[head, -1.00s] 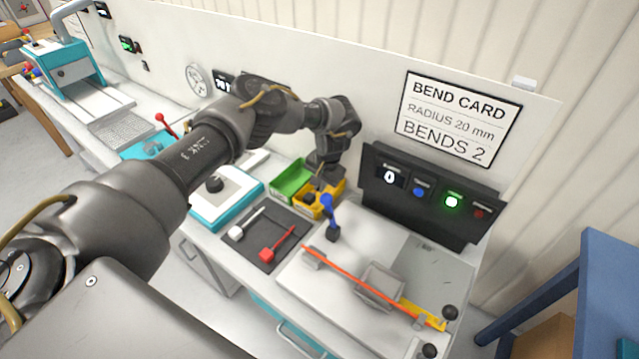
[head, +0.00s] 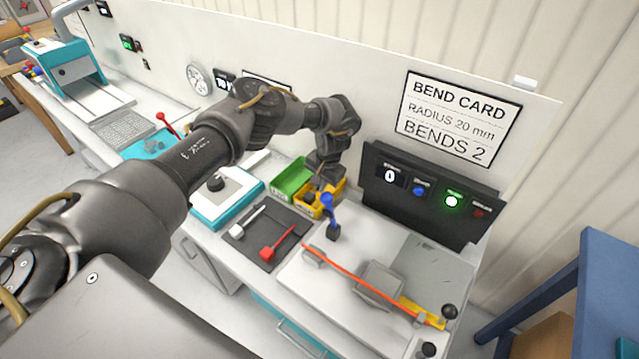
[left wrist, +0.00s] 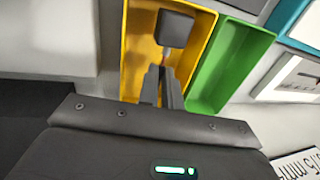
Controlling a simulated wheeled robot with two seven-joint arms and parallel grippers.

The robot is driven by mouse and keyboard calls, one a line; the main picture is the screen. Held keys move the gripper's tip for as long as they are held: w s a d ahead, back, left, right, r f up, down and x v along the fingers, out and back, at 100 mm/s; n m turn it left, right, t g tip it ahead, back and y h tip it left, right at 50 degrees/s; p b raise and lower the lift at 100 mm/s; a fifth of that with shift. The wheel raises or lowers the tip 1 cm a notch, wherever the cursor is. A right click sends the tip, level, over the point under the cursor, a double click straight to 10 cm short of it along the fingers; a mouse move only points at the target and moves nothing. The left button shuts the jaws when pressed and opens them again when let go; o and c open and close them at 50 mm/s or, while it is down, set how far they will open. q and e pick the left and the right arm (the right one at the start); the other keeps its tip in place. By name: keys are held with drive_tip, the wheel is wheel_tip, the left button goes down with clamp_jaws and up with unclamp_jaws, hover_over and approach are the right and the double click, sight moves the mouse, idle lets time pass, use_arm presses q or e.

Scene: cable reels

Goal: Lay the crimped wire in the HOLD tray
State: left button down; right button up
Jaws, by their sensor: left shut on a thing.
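I cannot tell whether this block is part of the crimped wire. In the head view the gripper (head: 326,186) points down at the yellow bin (head: 328,207), and its fingertips are hard to make out. The yellow bin also shows in the left wrist view (left wrist: 131,62). I can read no HOLD label on any tray. My right gripper is not in view.
A green bin (head: 291,180) stands beside the yellow one. A dark mat (head: 262,247) holds a white-headed and a red-headed tool. A blue-handled lever (head: 329,213) stands near the bins. An orange strip (head: 350,274) lies across the bending plate. A dark control panel (head: 425,197) stands behind.

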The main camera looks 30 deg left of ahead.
use_arm(q)
drive_tip(key=shift+f, duration=0.25)
drive_tip(key=shift+f+b, duration=1.2)
drive_tip(key=shift+f, duration=0.2)
drive_tip(key=c, duration=1.5)
unclamp_jaws()
wheel_tip(320, 180, up, 22)
drive_tip(key=d+p, duration=0.2)
drive_tip(key=p, duration=0.9)
drive_tip(key=shift+s+f, duration=0.15)
drive_tip(key=shift+s, duration=0.05)
drive_tip(key=shift+w, duration=0.1)
